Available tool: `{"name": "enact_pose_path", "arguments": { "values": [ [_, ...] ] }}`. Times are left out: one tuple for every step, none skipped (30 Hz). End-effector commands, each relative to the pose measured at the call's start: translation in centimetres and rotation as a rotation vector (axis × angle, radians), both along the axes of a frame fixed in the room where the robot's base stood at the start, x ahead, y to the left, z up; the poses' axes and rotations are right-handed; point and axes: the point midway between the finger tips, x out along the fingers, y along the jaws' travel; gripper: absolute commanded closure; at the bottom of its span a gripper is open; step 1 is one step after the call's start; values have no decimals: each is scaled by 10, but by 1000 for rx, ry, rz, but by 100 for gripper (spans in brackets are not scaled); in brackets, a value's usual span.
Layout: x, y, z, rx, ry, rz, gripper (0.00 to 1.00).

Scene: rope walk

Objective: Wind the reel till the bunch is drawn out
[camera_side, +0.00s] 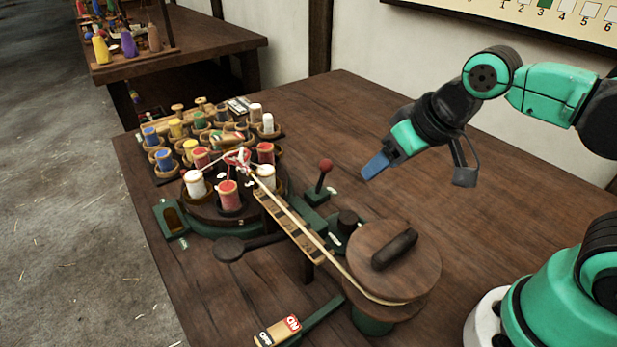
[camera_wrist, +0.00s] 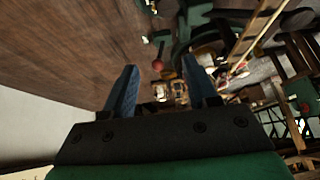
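The reel (camera_side: 394,262) is a round wooden drum with a dark grip bar on top, at the table's front right in the side view. A pale strand (camera_side: 305,228) runs from it over a wooden slatted track to the bunch of threads (camera_side: 238,160) at the turntable. Red and white spools (camera_side: 228,194) stand on the round dark turntable, threads rising from them to the bunch. My gripper (camera_side: 370,170) is in the air right of the red-knobbed lever (camera_side: 325,167), apart from the reel. In the wrist view its two blue fingers (camera_wrist: 158,92) are spread with nothing between them.
A rack of coloured spools (camera_side: 190,140) stands behind the turntable. A dark paddle-ended lever (camera_side: 230,248) sticks out at the front left. A green bar with a marked ON plate (camera_side: 278,331) lies by the front edge. The table's back right is clear.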

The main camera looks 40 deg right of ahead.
Motion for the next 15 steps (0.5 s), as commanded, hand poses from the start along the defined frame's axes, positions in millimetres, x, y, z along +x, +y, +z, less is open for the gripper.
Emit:
{"name": "enact_pose_path", "arguments": {
  "values": [
    [-6, 17, 6, 20, 63, 23, 32],
    [-12, 28, 10, 31, 111, 29, 23],
    [-22, 41, 16, 39, 179, 34, 12],
    [-30, 50, 20, 40, 230, 36, 3],
    [-38, 58, 25, 38, 277, 37, 0],
    [-49, 67, 31, 29, 335, 34, 0],
    [-57, 73, 36, 20, 374, 32, 0],
    [-64, 77, 40, 9, 410, 29, 0],
    [-73, 81, 46, -7, 448, 23, 0],
    [-78, 84, 49, -18, 472, 19, 0],
    [-83, 85, 52, -27, 492, 14, 0],
    [-87, 87, 54, -38, 510, 9, 0],
    [-89, 88, 55, -44, 520, 6, 0],
    [-91, 88, 55, -46, 525, 3, 0],
    [-92, 88, 52, -49, 529, 1, 0]
  ]
}}
